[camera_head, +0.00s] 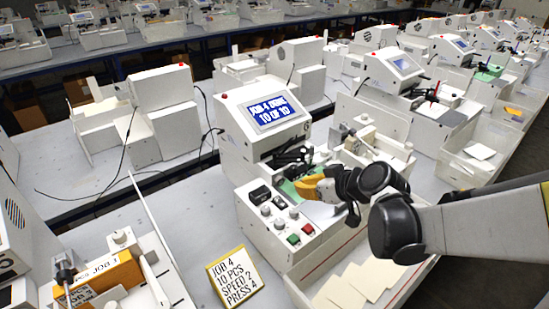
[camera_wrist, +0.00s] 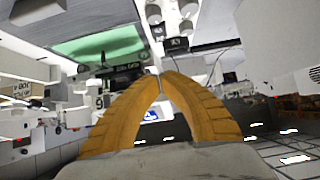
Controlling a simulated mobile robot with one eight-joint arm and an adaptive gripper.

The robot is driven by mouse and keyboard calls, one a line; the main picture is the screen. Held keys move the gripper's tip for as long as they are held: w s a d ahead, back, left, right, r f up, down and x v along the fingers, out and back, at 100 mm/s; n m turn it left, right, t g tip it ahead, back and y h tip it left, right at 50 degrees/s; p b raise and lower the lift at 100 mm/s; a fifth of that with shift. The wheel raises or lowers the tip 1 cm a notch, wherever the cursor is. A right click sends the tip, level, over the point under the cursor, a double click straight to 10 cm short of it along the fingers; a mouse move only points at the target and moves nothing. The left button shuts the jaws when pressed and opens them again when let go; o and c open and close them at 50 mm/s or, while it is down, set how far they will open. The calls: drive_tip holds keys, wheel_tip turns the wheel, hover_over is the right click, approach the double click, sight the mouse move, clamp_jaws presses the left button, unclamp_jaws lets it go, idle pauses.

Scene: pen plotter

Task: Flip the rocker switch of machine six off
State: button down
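The machine (camera_head: 235,165) in front of me has a lit screen (camera_head: 272,112) reading "JOB 4 DONE 10 OF 10". A black rocker-like switch (camera_head: 258,195) sits on its front panel by several knobs. In the wrist view a small black switch-like part (camera_wrist: 176,43) shows just beyond the fingertips, by knobs; I cannot tell its on or off position. My gripper (camera_head: 306,187) is over the panel's back part, right of the switch. In the wrist view the orange fingers of my gripper (camera_wrist: 161,76) meet at the tips, with nothing between them.
A green button (camera_head: 293,239) and red button (camera_head: 308,228) sit at the panel's front. A yellow-framed card (camera_head: 234,277) reading "JOB 4, 10 PCS, SPEED 2, PRESS 4" stands on the table at left. White sheets (camera_head: 362,281) lie in the tray at right. Similar machines stand around.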

idle(0.4)
drive_tip(key=b, duration=0.3)
hover_over(281, 198)
drive_tip(key=f, duration=0.6)
drive_tip(key=shift+s+d+f, duration=0.1)
drive_tip(key=shift+s+f, duration=0.1)
drive_tip(key=shift+s, duration=0.1)
wheel_tip(281, 198, down, 2)
drive_tip(key=shift+w+f+b, duration=0.1)
drive_tip(key=shift+f+b, duration=0.1)
drive_tip(key=shift+b, duration=0.45)
drive_tip(key=shift+f, duration=0.55)
drive_tip(key=shift+w, duration=0.1)
